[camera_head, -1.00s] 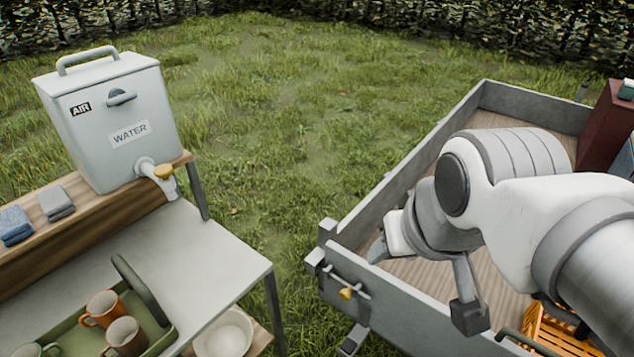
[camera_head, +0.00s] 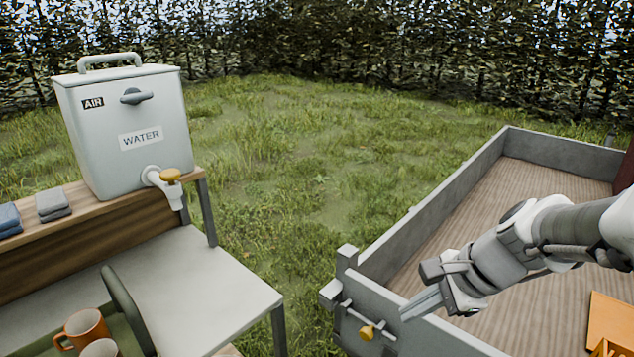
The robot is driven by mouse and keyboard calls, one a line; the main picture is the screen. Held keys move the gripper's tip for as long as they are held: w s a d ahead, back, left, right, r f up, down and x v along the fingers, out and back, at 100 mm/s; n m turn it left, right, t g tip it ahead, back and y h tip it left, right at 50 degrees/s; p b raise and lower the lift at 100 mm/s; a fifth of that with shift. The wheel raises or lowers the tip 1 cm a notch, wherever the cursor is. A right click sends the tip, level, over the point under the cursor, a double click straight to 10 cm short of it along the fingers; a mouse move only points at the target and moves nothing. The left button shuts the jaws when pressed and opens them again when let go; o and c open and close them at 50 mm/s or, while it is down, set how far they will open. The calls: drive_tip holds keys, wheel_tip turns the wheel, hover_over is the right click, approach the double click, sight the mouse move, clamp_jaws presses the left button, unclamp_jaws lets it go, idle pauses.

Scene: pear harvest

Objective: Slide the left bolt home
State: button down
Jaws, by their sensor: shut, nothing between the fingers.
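The left bolt (camera_head: 356,318) is a grey rod with a yellow knob (camera_head: 367,332), on the outer face of the trailer's tailgate (camera_head: 428,342) near its left corner post (camera_head: 346,262). The knob hangs below the rod. I cannot tell how far the rod reaches into its catch. My gripper (camera_head: 404,312) is shut and empty. Its fingers point left at the tailgate's top edge, just right of the bolt and apart from the knob. My forearm comes in from the right over the trailer bed.
The wooden trailer bed (camera_head: 480,225) has grey side walls. An orange crate (camera_head: 606,348) is at lower right. Grass lies between table and trailer.

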drive_tip(key=w+d+f+m+b, duration=0.1)
drive_tip(key=d+f+m+b, duration=0.1)
drive_tip(key=f+m, duration=0.1)
drive_tip(key=w+d+f+m+t+b, duration=0.1)
drive_tip(key=w+d+f+m+b, duration=0.1)
drive_tip(key=f, duration=0.4)
drive_tip(key=w+d+f+m+b, duration=0.1)
drive_tip(key=d+f+m+b, duration=0.2)
drive_tip(key=f+m, duration=0.1)
drive_tip(key=shift+w+d+f+m+y, duration=0.15)
drive_tip(key=shift+w+f+m+y, duration=0.15)
drive_tip(key=shift+f+m+y, duration=0.15)
drive_tip(key=w+a+r+b+x, duration=0.1)
drive_tip(key=b+x, duration=0.3)
drive_tip(key=x, duration=0.9)
drive_tip(key=shift+w+r+b, duration=0.3)
drive_tip(key=shift+w, duration=0.1)
drive_tip(key=shift+a, duration=0.2)
